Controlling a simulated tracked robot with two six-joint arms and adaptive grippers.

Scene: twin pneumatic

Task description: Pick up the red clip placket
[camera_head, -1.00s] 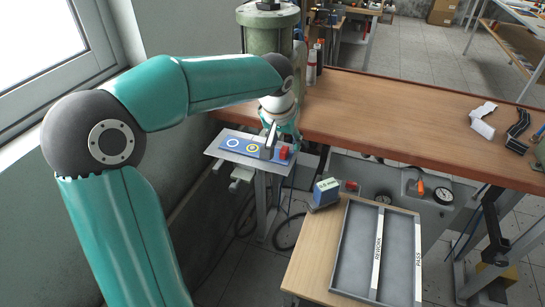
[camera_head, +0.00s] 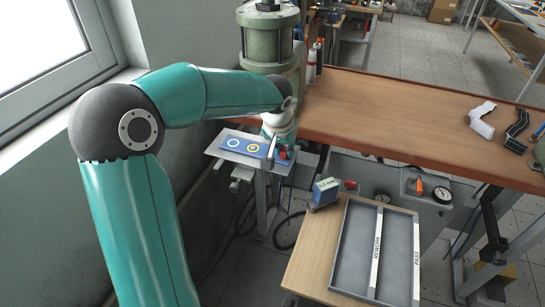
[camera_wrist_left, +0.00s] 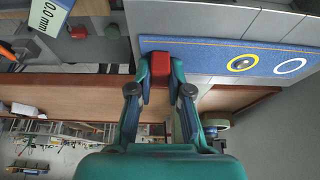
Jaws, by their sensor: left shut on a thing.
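The red clip placket (camera_head: 283,156) is a small red block at the right end of a blue strip (camera_head: 236,145) with a white ring and a yellow ring. In the left wrist view the red clip placket (camera_wrist_left: 160,65) sits between the two fingers of my left gripper (camera_wrist_left: 160,88), which is shut on it. The block still overlaps the end of the blue strip there; whether it is lifted I cannot tell. In the head view my left gripper (camera_head: 277,146) comes down from above, partly hidden by its own wrist. My right gripper is not in view.
The blue strip lies on a metal plate (camera_head: 214,150) beside the wooden bench (camera_head: 400,115). A green cylinder machine (camera_head: 270,40) stands behind my left wrist.

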